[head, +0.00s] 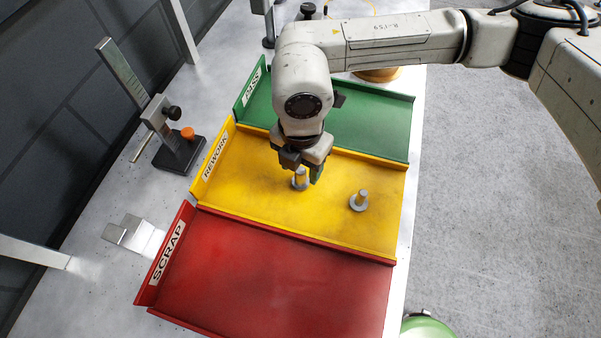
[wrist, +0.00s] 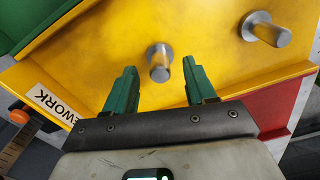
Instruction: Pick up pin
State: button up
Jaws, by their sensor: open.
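Two grey metal pins with round flanges stand in the yellow REWORK tray (head: 340,222). One pin (head: 300,180) is directly below my gripper (head: 303,168); the other pin (head: 360,200) stands apart to its right. In the wrist view the nearer pin (wrist: 159,62) shows between and just beyond the two green fingertips of my gripper (wrist: 160,75), with gaps on both sides. The other pin (wrist: 266,30) is at the upper right there. My gripper is open and empty. I cannot tell the exact height of the fingertips over the tray.
A green PASS tray (head: 385,125) lies behind and an empty red SCRAP tray (head: 290,285) in front, with raised walls between trays. A gauge stand with an orange knob (head: 187,133) and a metal block (head: 128,230) are on the left of the table.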

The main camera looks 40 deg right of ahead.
aim_at(301, 170)
jog(key=shift+a+f, duration=0.1)
jog(key=shift+f, duration=1.6)
jog(key=c, duration=1)
jog(key=shift+r, duration=0.2)
